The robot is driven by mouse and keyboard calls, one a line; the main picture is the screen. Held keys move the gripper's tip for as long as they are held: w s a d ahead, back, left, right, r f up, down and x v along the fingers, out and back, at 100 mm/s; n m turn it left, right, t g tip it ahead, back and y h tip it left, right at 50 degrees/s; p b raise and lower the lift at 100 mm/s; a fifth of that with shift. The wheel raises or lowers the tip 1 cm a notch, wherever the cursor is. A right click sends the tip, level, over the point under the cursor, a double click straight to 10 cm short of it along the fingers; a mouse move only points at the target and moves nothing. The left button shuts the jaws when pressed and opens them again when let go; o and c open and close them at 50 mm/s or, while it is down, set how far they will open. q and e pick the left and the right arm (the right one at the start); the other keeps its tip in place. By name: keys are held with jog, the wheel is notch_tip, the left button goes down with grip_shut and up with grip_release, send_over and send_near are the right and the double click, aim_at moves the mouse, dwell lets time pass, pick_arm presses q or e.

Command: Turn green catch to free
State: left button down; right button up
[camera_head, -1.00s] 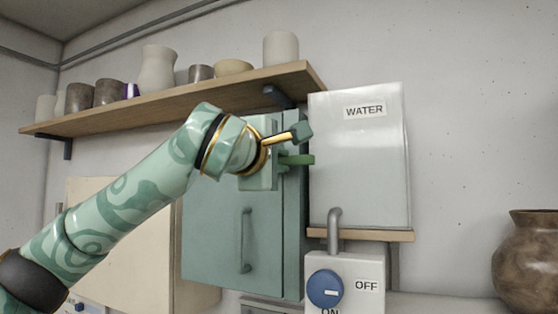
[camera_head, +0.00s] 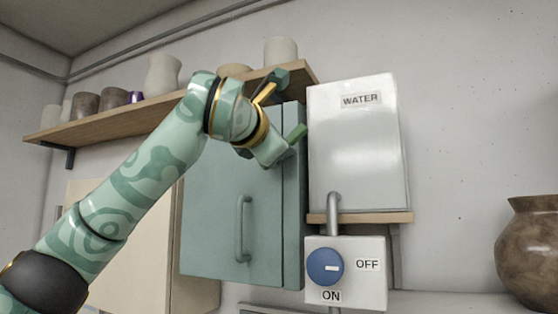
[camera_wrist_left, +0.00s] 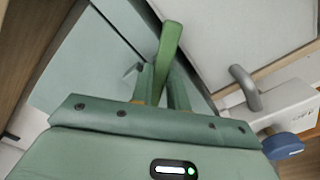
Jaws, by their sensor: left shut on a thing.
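The green catch (camera_head: 299,131) is a flat green lever at the upper right of the teal cabinet's front (camera_head: 215,220). It slants up to the right in the head view. In the left wrist view the catch (camera_wrist_left: 171,42) sticks out beyond my fingers. My left gripper (camera_head: 283,151) is at the catch, tilted, and its own hand hides the catch's base. In the left wrist view the left gripper's fingers (camera_wrist_left: 163,88) are shut on the catch's lower part. The cabinet door looks closed, with its grey handle (camera_head: 243,228) below. My right gripper is not in view.
A white WATER box (camera_head: 357,155) stands close to the right of the cabinet. Below it are a pipe (camera_head: 333,212) and a switch box with a blue knob (camera_head: 325,267). A wooden shelf (camera_head: 150,117) with several pots runs above the cabinet. A brown jar (camera_head: 530,248) stands at right.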

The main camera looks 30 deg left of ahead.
pick_arm(q)
jog(key=shift+f+n+b, duration=0.15)
jog(key=shift+n+b, duration=2.6)
jog(key=shift+n, duration=2.35)
jog(key=c, duration=1.4)
grip_release()
jog(key=shift+o, duration=0.2)
